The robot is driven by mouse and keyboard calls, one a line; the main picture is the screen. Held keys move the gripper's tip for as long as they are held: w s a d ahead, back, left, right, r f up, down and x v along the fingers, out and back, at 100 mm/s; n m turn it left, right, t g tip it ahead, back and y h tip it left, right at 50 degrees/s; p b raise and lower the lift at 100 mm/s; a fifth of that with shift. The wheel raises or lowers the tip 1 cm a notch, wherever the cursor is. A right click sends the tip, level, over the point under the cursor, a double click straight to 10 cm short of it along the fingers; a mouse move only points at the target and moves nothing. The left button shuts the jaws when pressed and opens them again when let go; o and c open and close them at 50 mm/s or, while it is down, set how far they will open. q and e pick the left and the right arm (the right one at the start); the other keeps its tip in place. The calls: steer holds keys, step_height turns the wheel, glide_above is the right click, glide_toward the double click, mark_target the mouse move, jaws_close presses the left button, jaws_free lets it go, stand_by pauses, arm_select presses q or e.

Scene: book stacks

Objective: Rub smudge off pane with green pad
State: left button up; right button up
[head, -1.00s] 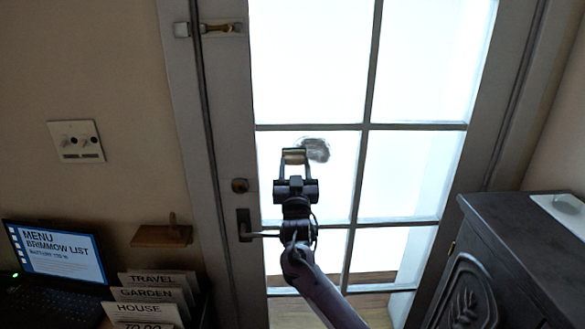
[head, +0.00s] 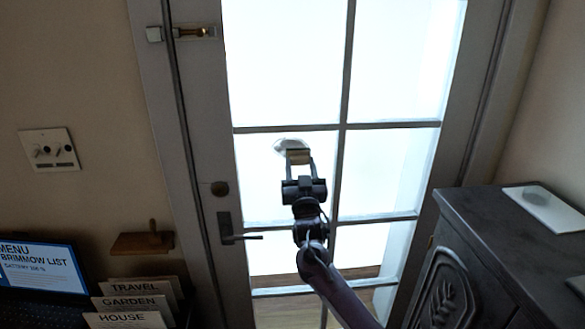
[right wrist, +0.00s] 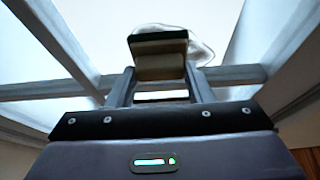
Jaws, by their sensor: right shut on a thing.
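My right gripper (head: 298,164) is shut on a tan block with a dark green face, the green pad (right wrist: 158,42). The gripper holds the pad up against or very near a middle-left pane (head: 262,180) of the glazed door. The smudge (head: 280,147) is a pale grey patch with a thin outline high on that pane, and the pad covers part of it. In the right wrist view the smudge's faint outline (right wrist: 205,48) curves out to the right of the pad. I cannot tell if pad and glass touch. My left gripper is not in view.
The door has a lever handle (head: 238,236) left of my right arm and a bolt (head: 190,32) above. A dark carved cabinet (head: 490,235) stands at right with a white plate (head: 545,209) on top. A laptop (head: 42,268) and labelled cards (head: 135,302) are at lower left.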

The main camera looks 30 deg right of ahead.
steer(key=shift+w+a+r+p, duration=0.1)
steer(key=shift+r+p, duration=0.2)
steer(key=shift+r, duration=0.5)
steer(key=shift+w+a+r+b, duration=0.5)
steer(key=shift+w+a+r, duration=0.8)
steer(key=shift+a, duration=2)
steer(key=s+d, duration=0.1)
steer(key=d, duration=0.2)
steer(key=s+d, duration=0.2)
steer(key=d, duration=0.2)
steer(key=s+d+f+p, duration=0.1)
steer(key=d, duration=0.2)
steer(key=shift+s+d, duration=0.15)
steer(key=shift+s, duration=0.05)
